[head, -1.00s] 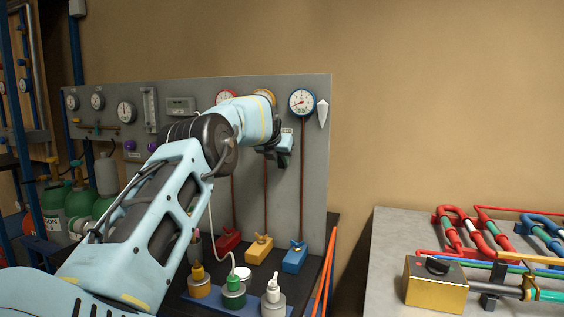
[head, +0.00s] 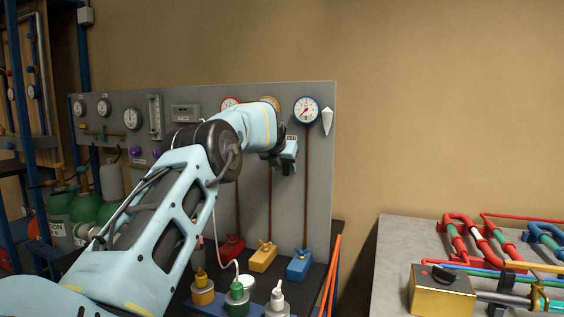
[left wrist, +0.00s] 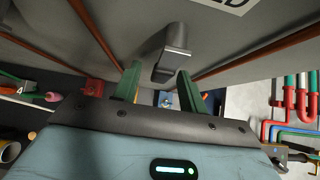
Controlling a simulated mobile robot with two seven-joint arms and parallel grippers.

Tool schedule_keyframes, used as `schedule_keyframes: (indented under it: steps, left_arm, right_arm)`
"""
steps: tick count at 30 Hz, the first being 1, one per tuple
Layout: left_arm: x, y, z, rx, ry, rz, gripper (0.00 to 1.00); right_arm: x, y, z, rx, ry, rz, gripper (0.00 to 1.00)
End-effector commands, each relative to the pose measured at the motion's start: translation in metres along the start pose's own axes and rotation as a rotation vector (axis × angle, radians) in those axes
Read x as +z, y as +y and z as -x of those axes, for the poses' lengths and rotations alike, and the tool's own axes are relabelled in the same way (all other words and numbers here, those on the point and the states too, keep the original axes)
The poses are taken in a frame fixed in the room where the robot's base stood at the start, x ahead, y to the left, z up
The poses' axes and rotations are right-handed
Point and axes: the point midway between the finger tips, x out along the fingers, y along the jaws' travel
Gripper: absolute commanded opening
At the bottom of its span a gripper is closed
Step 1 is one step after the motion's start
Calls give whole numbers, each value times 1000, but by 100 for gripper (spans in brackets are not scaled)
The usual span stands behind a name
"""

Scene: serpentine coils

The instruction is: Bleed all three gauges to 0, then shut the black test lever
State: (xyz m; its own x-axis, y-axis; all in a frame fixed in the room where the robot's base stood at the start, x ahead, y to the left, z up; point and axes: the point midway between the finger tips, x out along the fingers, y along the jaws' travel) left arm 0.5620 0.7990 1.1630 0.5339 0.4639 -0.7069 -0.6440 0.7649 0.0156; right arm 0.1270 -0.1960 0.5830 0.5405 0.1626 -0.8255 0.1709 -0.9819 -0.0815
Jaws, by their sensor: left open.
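Three gauges sit along the panel's top: red-rimmed (head: 230,103), yellow-rimmed (head: 270,101), partly hidden by my arm, and blue-rimmed (head: 307,109), whose needle points to the lower left. The other two dials are too covered or small to read. My left gripper (head: 287,165) is at the panel, below and left of the blue gauge. In the left wrist view its green fingers (left wrist: 156,88) are apart, with a dark grey handle (left wrist: 172,50) on the panel between and beyond them; I cannot tell whether they touch it. I cannot identify the black test lever with certainty.
Red (head: 231,249), yellow (head: 263,257) and blue (head: 299,265) valve blocks stand below the gauges. Several bottles (head: 237,292) are in front of them. A table at right holds pipes and a gold box (head: 442,294) with a black top piece. Green cylinders (head: 62,210) stand at left.

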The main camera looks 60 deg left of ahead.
Motion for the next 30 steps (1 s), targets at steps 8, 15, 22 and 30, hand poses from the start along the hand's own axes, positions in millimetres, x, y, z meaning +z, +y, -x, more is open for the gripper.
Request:
schedule_keyframes:
  steps: [8,15,22,30]
  left_arm:
    - [0,-1,22,-2,-1,-1,42]
    - [0,0,50,-1,-1,0,42]
    - [0,0,70,0,0,-1,42]
    - [0,0,76,1,0,-1,42]
  right_arm:
    - [7,0,-3,-1,-10,-1,67]
    - [11,0,-6,-2,-15,-1,67]
    - [10,1,-8,-2,-12,-1,67]
    - [4,2,-11,-1,0,1,67]
